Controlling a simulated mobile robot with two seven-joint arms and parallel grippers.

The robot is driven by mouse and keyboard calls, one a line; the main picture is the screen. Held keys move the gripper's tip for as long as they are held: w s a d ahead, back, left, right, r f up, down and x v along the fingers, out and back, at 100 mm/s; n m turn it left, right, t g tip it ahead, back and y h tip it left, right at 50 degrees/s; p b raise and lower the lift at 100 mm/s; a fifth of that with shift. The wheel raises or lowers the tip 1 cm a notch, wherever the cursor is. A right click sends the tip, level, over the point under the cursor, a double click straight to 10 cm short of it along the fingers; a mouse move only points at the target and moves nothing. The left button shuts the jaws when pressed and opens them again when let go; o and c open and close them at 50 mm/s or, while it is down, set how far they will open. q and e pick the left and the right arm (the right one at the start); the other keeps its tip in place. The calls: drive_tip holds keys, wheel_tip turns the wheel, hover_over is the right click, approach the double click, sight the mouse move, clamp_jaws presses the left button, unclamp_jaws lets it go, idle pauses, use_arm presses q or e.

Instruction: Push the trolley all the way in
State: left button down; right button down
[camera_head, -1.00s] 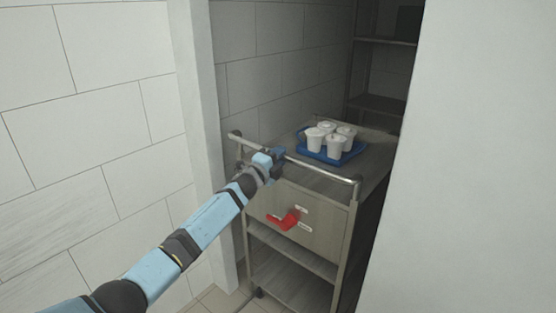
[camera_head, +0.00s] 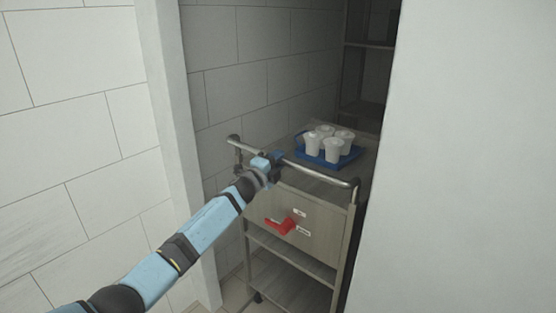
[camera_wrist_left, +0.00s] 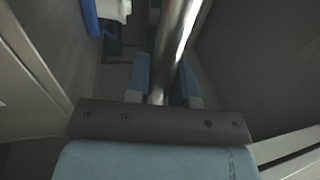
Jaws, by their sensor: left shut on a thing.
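The trolley (camera_head: 318,221) is a grey-brown cart with a metal push handle (camera_head: 322,177), standing in the opening between two walls. A blue tray (camera_head: 325,159) with several white lidded cups (camera_head: 333,150) sits on its top. My left gripper (camera_head: 274,162) is shut on the handle, left of its middle. In the left wrist view the handle bar (camera_wrist_left: 176,45) runs between the two blue fingers (camera_wrist_left: 160,85). My right gripper is in neither view.
A white door post (camera_head: 178,150) stands close at left, and a pale wall (camera_head: 470,150) hides part of the right side. Dark shelving (camera_head: 368,75) stands at the back.

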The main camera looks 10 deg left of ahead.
use_arm(q)
drive_tip(key=shift+r, duration=0.25)
drive_tip(key=c, duration=1)
unclamp_jaws()
drive_tip(key=shift+w, duration=0.15)
drive_tip(key=shift+w+d+f, duration=0.1)
drive_tip(key=shift+d+f, duration=0.05)
drive_tip(key=shift+f, duration=0.05)
drive_tip(key=shift+s+a+f, duration=0.15)
drive_tip(key=shift+s+a, duration=0.15)
drive_tip(key=shift+s, duration=0.15)
drive_tip(key=v, duration=1.2)
drive_tip(key=shift+s+p, duration=0.4)
drive_tip(key=shift+a+f, duration=0.15)
